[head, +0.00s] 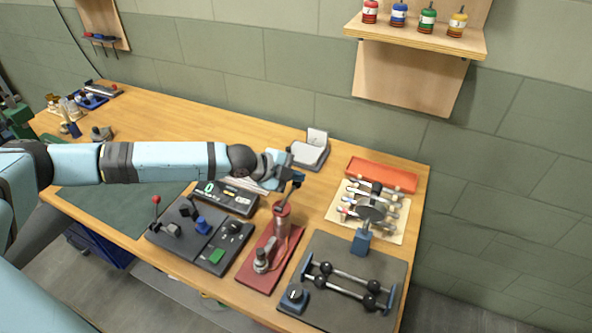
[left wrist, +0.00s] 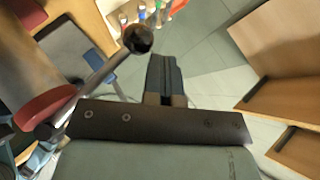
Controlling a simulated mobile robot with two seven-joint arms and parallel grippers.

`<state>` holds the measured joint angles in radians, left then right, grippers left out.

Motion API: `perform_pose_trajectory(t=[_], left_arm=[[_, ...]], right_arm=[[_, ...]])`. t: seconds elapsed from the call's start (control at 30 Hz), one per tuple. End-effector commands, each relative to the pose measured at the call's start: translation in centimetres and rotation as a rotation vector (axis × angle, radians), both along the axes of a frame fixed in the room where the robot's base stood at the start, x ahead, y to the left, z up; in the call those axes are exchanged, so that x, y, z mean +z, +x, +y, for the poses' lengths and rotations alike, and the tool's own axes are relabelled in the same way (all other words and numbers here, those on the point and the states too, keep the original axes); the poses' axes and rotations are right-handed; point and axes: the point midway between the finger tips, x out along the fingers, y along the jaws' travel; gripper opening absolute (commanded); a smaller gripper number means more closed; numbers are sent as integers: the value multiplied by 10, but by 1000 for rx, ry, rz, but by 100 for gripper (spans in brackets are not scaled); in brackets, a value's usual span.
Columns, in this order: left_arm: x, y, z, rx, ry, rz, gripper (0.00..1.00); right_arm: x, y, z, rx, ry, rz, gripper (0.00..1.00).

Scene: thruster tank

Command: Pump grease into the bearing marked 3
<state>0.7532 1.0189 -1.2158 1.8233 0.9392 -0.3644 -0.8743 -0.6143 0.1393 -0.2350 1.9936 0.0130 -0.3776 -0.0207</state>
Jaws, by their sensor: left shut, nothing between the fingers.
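A red upright pump cylinder (head: 281,222) stands on a red base plate (head: 257,276), with a lever ending in a dark knob (head: 298,178). In the left wrist view the lever's steel rod and black ball knob (left wrist: 138,39) show left of my fingers, with a red round part (left wrist: 47,108) below. My left gripper (head: 284,160) is shut and empty, close beside the knob. Its shut fingers also show in the left wrist view (left wrist: 165,76). Black bearing-like blocks (head: 325,268) sit on two steel shafts on a dark mat; no number 3 is legible. My right gripper is not in view.
An orange-red tray (head: 382,174) and a cream board (head: 396,233) with metal parts lie at the right. Dark control boxes (head: 228,249) stand left of the pump. Numbered colored bottles (head: 428,19) stand on a wall shelf (head: 420,37).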

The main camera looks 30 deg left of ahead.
Motion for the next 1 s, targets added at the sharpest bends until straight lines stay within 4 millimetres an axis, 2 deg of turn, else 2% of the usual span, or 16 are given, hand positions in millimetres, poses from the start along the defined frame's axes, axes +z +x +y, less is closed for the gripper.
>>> perform_pose_trajectory(t=[0.27,1.0], left_arm=[[5,-1,0,0,1,2,0],[49,-13,0,0,1,2,0]], right_arm=[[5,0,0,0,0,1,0],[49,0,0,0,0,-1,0]])
